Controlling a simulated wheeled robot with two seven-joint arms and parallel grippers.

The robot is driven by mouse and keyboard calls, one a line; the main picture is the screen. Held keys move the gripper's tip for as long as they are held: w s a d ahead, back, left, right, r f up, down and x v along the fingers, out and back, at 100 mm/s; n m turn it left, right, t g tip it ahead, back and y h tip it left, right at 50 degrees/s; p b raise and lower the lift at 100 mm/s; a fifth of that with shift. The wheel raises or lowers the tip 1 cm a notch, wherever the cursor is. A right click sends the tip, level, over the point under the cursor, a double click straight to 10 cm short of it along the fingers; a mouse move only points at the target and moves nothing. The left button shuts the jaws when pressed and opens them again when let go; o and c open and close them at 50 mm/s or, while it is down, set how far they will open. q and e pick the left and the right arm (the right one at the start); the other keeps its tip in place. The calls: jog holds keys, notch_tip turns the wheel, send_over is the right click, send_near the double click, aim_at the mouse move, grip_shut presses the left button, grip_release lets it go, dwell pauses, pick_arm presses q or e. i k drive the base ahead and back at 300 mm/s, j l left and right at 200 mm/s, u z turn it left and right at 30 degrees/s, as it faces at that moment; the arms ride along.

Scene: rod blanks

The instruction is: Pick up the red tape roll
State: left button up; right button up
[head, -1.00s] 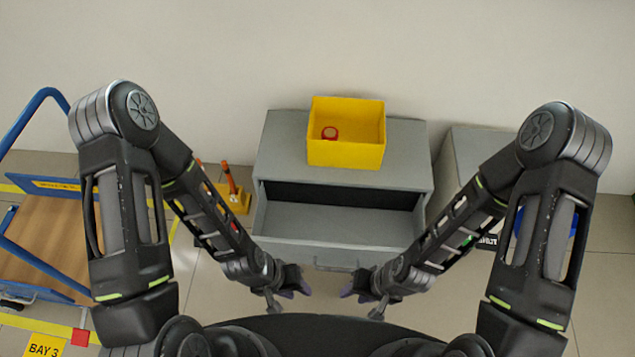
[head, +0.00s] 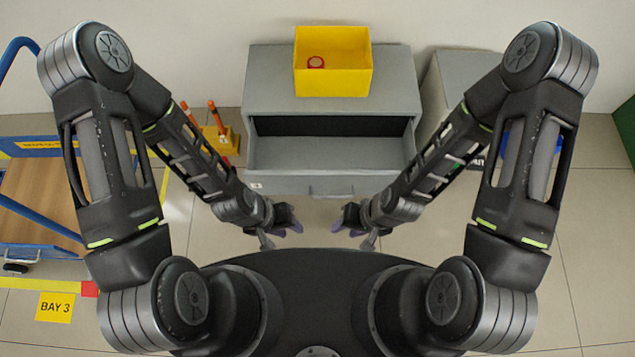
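The red tape roll (head: 315,62) lies inside a yellow bin (head: 334,83), towards its left side. The bin stands on top of a grey cabinet (head: 262,80). My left gripper (head: 298,227) and my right gripper (head: 338,231) are low in front of the cabinet, well short of the bin and facing each other. Both grippers look empty. Their fingers are small and seen at an angle, so I cannot tell how far apart they are.
The cabinet's drawer (head: 330,183) is pulled out and looks empty. Orange-handled tools in a yellow holder (head: 228,143) stand at its left. A blue-railed wooden cart (head: 40,200) is at far left. Another grey unit (head: 450,75) stands at right, partly behind my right arm.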

aim_at(314, 62)
jog(key=i+u, duration=0.2)
jog(key=u, duration=0.25)
jog(key=i+l+u, duration=0.1)
jog(key=u, duration=0.35)
jog(key=i+l+u, duration=0.2)
jog(key=u, duration=0.25)
jog(key=i, duration=0.1)
